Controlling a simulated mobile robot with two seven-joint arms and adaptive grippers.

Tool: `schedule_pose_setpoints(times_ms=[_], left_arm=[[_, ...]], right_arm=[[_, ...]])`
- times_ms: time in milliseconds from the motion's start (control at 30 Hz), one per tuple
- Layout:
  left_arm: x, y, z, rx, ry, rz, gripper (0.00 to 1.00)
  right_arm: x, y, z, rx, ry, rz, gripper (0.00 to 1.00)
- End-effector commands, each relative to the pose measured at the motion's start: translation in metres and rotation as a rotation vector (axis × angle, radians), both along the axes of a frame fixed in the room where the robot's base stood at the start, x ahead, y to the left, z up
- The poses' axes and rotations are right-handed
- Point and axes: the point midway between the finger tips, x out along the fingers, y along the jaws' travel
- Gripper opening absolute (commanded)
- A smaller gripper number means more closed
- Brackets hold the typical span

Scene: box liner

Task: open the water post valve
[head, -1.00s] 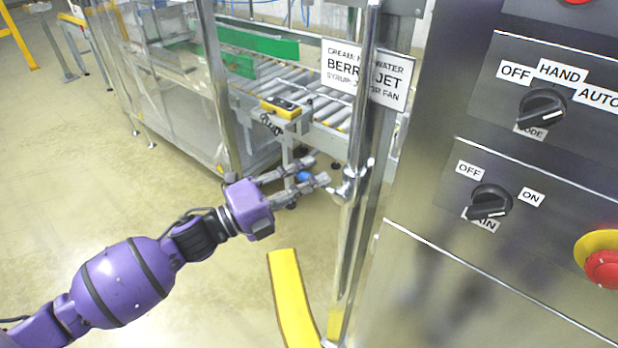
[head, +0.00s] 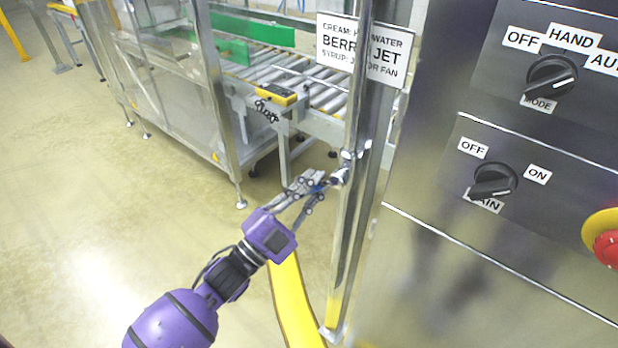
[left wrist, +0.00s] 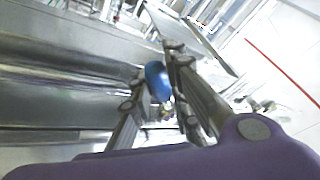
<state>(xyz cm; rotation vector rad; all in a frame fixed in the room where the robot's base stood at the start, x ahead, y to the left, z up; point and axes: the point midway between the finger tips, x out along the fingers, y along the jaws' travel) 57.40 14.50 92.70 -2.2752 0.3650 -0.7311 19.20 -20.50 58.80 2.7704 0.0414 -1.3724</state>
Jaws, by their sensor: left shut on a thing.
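The water post (head: 352,220) is a shiny upright metal pipe in the middle of the head view, with a metal valve body (head: 349,158) on it. The valve's blue handle (head: 319,187) sits at the left of that body, mostly covered by my fingers. It also shows as a blue rounded piece in the left wrist view (left wrist: 157,81), between the two fingers. My left gripper (head: 317,186) reaches up from the lower left and is shut on the blue handle. The handle's exact angle is hard to tell. My right gripper is not in view.
A steel control cabinet (head: 440,262) with knobs and a red button (head: 607,248) stands close on the right. A sign (head: 330,45) is behind the post. A roller conveyor (head: 310,85) lies beyond. A yellow curved strip (head: 292,300) is below. Open floor lies left.

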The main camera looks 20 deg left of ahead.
Motion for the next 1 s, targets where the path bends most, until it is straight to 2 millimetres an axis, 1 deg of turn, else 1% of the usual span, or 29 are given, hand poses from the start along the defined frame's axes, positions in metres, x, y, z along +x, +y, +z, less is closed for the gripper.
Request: schedule_pose_setpoints(times_ms=[33,100,500,700,1000], left_arm=[[-0.002,-0.004,-0.006,-0.043,0.023,0.001,0.00],[-0.003,-0.007,-0.009,-0.104,0.045,0.002,0.00],[-0.011,-0.030,-0.021,-0.443,0.169,0.001,0.00],[-0.015,-0.040,-0.023,-0.568,0.215,0.000,0.00],[-0.017,-0.047,-0.025,-0.673,0.255,0.000,0.00]], right_arm=[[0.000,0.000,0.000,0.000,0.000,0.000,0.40],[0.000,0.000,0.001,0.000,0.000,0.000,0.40],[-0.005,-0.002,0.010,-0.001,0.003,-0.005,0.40],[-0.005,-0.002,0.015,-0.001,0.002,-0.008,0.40],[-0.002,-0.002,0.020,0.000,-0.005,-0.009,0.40]])
